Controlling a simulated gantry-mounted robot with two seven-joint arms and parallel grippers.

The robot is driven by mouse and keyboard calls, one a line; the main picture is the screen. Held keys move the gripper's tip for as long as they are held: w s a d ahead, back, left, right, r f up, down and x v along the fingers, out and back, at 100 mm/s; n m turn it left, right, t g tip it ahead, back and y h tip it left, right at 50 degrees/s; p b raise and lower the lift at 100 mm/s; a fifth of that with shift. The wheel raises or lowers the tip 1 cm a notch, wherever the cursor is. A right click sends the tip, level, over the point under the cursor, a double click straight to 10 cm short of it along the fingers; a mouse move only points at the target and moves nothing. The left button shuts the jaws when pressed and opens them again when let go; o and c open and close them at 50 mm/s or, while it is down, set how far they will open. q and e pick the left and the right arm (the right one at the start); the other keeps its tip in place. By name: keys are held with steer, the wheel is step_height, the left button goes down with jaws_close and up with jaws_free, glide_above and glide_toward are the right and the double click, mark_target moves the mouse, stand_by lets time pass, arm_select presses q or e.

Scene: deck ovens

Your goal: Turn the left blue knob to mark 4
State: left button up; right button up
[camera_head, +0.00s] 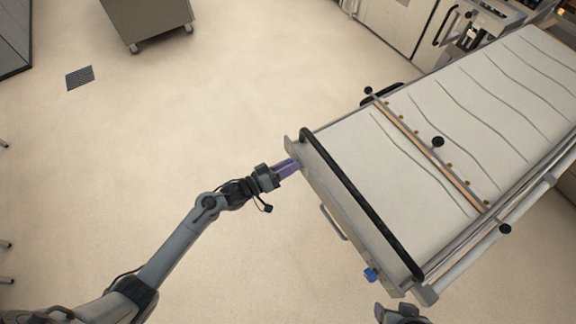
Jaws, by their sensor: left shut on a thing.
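My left gripper (288,168), with purple fingers, reaches the near-left corner of the long loader table (340,185). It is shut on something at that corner. That is where the left blue knob would sit, but the fingers hide it, so its pointer and marks cannot be read. Another blue knob (370,275) shows on the same front side, further right and lower in the picture. My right gripper (381,311) is only partly in view at the bottom edge, below that blue knob. Its jaws cannot be made out.
A black bar (360,200) runs along the table's front end, with a metal handle (333,222) below it. A wooden strip (430,155) crosses the cream top. A grey cabinet on wheels (148,20) stands at the back.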

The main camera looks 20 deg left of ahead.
arm_select(q)
steer(key=shift+s+d+f+m+b, duration=0.1)
steer(key=shift+m+b, duration=1.6)
steer(key=shift+m, duration=4)
steer(key=shift+s+d+f+m+b, duration=0.15)
steer(key=shift+m+b, duration=1.55)
steer(key=shift+m, duration=4)
steer(key=shift+w+f+m+b, duration=0.1)
steer(key=shift+m+b, duration=1.6)
steer(key=shift+m, duration=4)
steer(key=o, duration=1.1)
steer(key=shift+c, duration=0.2)
steer(key=shift+s, duration=0.15)
